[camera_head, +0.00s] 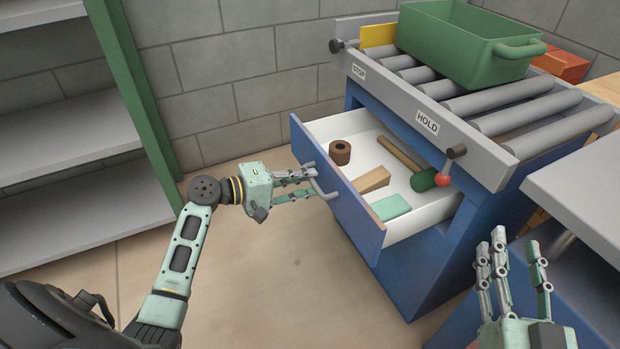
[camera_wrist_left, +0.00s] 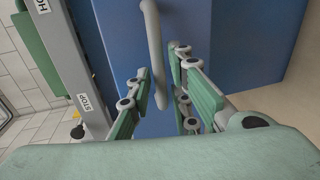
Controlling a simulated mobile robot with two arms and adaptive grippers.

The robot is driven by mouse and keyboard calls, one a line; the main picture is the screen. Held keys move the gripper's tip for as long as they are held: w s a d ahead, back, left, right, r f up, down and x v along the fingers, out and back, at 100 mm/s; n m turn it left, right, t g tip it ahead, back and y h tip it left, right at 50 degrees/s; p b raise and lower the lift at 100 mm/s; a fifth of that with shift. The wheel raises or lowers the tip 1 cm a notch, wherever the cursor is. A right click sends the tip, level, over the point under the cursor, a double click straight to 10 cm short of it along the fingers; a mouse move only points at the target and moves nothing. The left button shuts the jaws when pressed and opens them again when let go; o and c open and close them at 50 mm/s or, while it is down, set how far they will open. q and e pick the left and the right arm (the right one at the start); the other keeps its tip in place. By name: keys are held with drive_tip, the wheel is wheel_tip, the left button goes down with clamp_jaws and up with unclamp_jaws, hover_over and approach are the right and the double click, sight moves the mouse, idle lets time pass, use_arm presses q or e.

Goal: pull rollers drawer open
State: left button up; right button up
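The rollers drawer (camera_head: 416,226), a white-lined box with a blue front, stands open under the roller conveyor. Its curved grey handle (camera_head: 326,187) is on the front. My left gripper (camera_head: 311,180) is at this handle, its fingers pointing to the drawer front. In the left wrist view the handle bar (camera_wrist_left: 154,50) runs between the fingers of the left gripper (camera_wrist_left: 160,62). Whether they press on the bar is unclear. My right gripper (camera_head: 517,262) is open and empty at the lower right, apart from the drawer.
In the drawer lie a brown roll (camera_head: 340,152), a wooden wedge (camera_head: 373,180), a teal block (camera_head: 391,207) and a green-headed mallet (camera_head: 423,180). A green bin (camera_head: 455,50) stands on the rollers. A red-knobbed lever (camera_head: 443,180) hangs by the HOLD label. Floor before the drawer is clear.

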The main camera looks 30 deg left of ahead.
use_arm(q)
drive_tip(key=v, duration=1)
drive_tip(key=shift+s, duration=0.15)
drive_tip(key=shift+a, duration=0.1)
